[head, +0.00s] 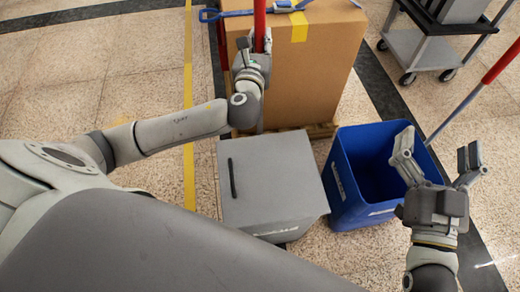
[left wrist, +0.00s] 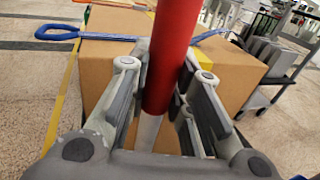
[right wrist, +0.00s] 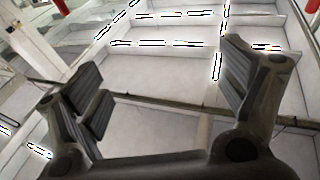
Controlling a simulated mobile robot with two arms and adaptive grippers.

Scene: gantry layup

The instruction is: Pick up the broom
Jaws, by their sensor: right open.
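A red pole (head: 260,20), which appears to be the broom's handle, stands near upright in front of the cardboard box. It also shows in the left wrist view (left wrist: 175,50), with a pale grey part below the red. Its lower end is hidden. My left gripper (head: 262,47) is around the pole; in the left wrist view its finger pads (left wrist: 170,95) lie close against both sides and look shut on it. My right gripper (head: 437,158) is open and empty above the blue bin's right side.
A large cardboard box (head: 310,85) with a blue strap stands behind the pole. A grey box (head: 270,180) and an open blue bin (head: 350,190) stand nearer. Floor at left is clear.

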